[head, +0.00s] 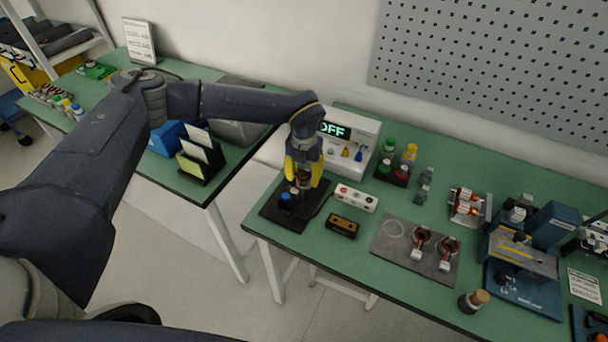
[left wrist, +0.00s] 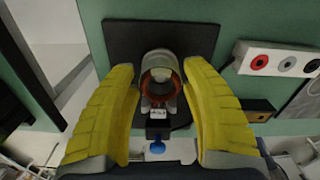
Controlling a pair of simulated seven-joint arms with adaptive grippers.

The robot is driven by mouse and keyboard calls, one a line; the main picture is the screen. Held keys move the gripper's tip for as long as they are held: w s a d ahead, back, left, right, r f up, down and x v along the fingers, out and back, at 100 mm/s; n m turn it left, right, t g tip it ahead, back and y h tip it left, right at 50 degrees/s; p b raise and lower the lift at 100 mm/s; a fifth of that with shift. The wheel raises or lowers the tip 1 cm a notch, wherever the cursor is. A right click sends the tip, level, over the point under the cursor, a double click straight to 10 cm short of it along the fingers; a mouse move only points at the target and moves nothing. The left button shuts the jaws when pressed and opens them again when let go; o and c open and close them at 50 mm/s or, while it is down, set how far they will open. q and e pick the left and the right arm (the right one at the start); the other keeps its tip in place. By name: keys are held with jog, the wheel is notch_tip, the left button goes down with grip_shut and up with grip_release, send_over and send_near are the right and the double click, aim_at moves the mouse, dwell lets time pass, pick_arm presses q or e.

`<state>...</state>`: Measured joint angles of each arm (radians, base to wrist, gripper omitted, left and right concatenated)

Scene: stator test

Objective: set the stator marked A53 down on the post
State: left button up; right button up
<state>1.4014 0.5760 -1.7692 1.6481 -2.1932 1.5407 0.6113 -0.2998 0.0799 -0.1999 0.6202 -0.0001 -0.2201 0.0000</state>
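The stator (left wrist: 160,80) is a ring with a dark red inside and a white tag below it; I cannot read the mark. It sits between the yellow fingers of my left gripper (head: 304,176), which close on its sides. In the left wrist view, the gripper (left wrist: 162,82) has one finger on each side of the ring. The stator lines up over the black test stand (left wrist: 205,38). The post is mostly hidden, so I cannot tell whether the stator touches it. A blue knob (head: 285,197) is on the stand. My right gripper is not in view.
A grey mat (head: 389,247) holds two other stators (head: 421,236) to the right. The meter (head: 346,140) behind reads OFF. Capped bottles (head: 410,152) stand in a rack behind.

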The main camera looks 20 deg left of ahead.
pick_arm(q)
jog(key=shift+o, duration=1)
notch_tip(320, 180, up, 12)
dwell(1.5)
